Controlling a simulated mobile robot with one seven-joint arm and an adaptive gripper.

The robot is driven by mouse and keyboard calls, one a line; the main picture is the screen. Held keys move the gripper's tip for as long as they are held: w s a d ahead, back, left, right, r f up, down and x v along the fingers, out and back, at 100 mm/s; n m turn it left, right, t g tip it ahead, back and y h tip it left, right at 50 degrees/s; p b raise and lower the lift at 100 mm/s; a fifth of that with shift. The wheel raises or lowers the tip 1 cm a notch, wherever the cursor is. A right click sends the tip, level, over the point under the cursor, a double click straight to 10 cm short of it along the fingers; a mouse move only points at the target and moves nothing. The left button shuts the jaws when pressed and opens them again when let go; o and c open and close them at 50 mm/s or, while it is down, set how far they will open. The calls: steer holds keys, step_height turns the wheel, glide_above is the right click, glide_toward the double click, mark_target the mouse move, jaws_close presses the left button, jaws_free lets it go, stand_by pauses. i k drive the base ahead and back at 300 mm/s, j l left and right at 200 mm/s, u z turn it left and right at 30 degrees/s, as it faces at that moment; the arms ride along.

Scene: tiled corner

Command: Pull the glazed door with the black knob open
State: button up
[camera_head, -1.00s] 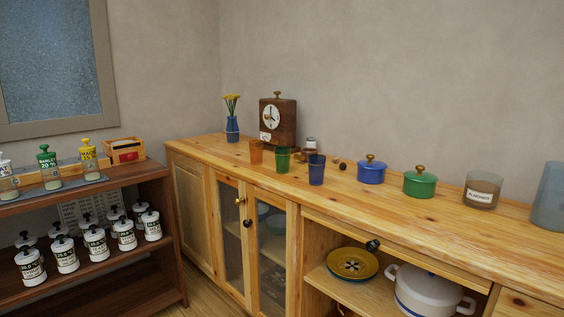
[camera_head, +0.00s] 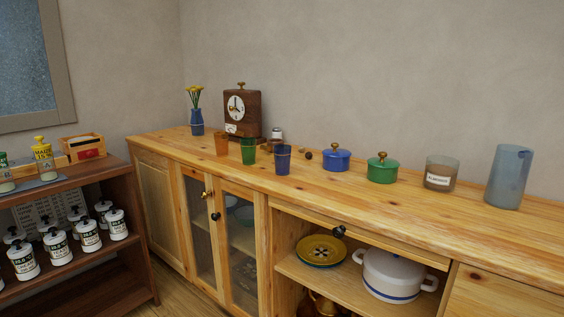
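The glazed door with the black knob (camera_head: 237,250) is the right one of a pair in the wooden cabinet. It looks shut, and bowls show dimly through its glass. Its black knob (camera_head: 215,216) sits on the left edge of its frame. The left glazed door (camera_head: 200,235) beside it has a brass knob (camera_head: 206,194) and also looks shut. My gripper is not in view.
An open shelf right of the doors holds a yellow plate (camera_head: 321,250) and a white pot (camera_head: 394,274); a black knob (camera_head: 339,231) sits above. Cups, lidded pots and a clock (camera_head: 241,112) stand on the counter (camera_head: 330,187). A dark shelf (camera_head: 95,285) with jars stands left, near the doors.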

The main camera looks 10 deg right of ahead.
mark_target(220, 185)
steer(key=i+j+u, duration=0.1)
steer(key=i+j, duration=0.55)
steer(key=i+j+u, duration=0.15)
steer(key=i+j, duration=0.45)
steer(key=i, duration=0.25)
